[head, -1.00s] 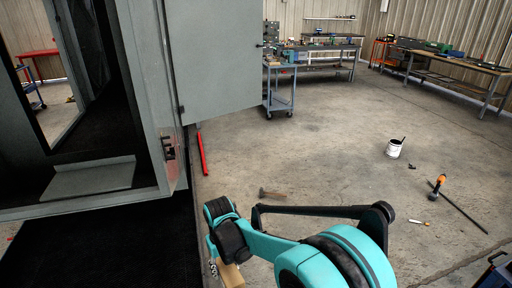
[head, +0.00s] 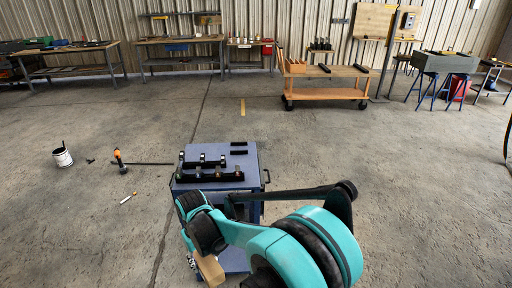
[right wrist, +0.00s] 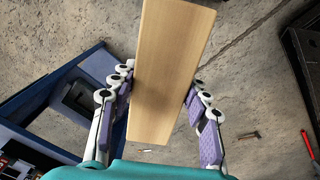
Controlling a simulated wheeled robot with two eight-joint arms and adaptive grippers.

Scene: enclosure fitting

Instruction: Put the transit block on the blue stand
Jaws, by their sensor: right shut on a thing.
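The transit block is a plain light wooden block (head: 210,269); in the right wrist view the block (right wrist: 170,65) lies between the two fingers. My right gripper (right wrist: 160,100) is shut on it. In the head view, the block shows below my turquoise right arm, and most of the gripper is hidden. The blue stand (head: 243,164) is a small cart-like unit just beyond my right arm, with black holders on its top. The block is in front of and lower in the picture than the stand's top. My left gripper is not in view.
Black racks (head: 208,175) with small items occupy the stand's front top. A white bucket (head: 62,156) and an orange-handled tool (head: 119,160) are on the floor at left. An orange trolley (head: 325,88) and workbenches line the back wall. Open concrete floor surrounds the stand.

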